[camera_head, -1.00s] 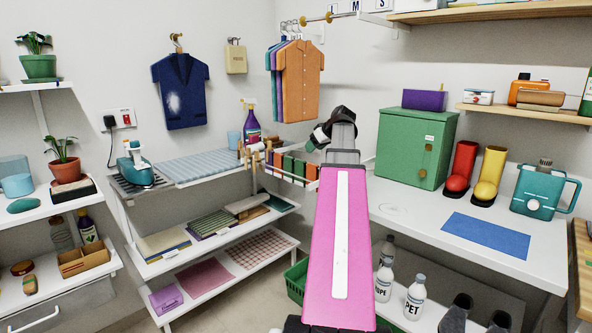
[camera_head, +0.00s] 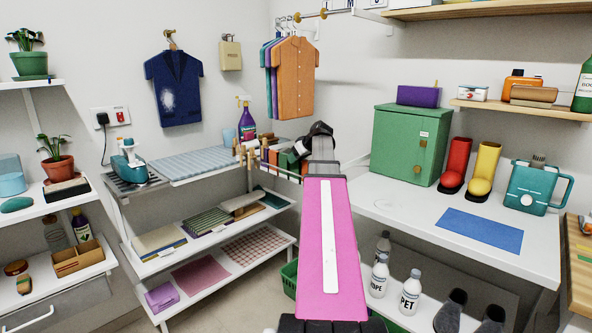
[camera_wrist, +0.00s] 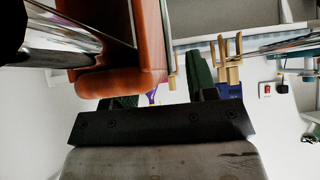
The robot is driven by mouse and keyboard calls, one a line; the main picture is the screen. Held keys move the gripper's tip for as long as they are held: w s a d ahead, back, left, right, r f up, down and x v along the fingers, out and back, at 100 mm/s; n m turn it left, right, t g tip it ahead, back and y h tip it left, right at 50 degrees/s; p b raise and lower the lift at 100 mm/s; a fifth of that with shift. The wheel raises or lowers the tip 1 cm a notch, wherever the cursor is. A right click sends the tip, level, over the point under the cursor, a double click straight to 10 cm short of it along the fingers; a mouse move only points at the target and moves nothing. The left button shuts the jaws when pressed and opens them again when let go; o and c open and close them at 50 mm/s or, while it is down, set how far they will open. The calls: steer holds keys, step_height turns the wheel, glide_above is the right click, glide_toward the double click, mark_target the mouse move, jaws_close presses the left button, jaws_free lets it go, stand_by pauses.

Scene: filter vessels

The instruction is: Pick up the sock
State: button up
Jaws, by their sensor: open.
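No sock can be picked out with certainty. A row of coloured hanging pieces (camera_head: 273,158), orange, brown and green among them, lines the front of the left shelf unit; they are too small to identify. My gripper (camera_head: 303,147) is beside the right end of this row and partly covers it. In the wrist view my gripper (camera_wrist: 163,97) is open, with dark green pieces showing near its fingers. A large orange-brown piece (camera_wrist: 120,55) is close above it in that picture. Wooden pegs (camera_wrist: 228,55) show to the right. I see nothing held.
The shelf unit (camera_head: 170,260) carries folded cloths on its lower levels. Shirts (camera_head: 292,80) hang above.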

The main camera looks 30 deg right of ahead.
jaws_close()
steer(key=shift+r, duration=0.1)
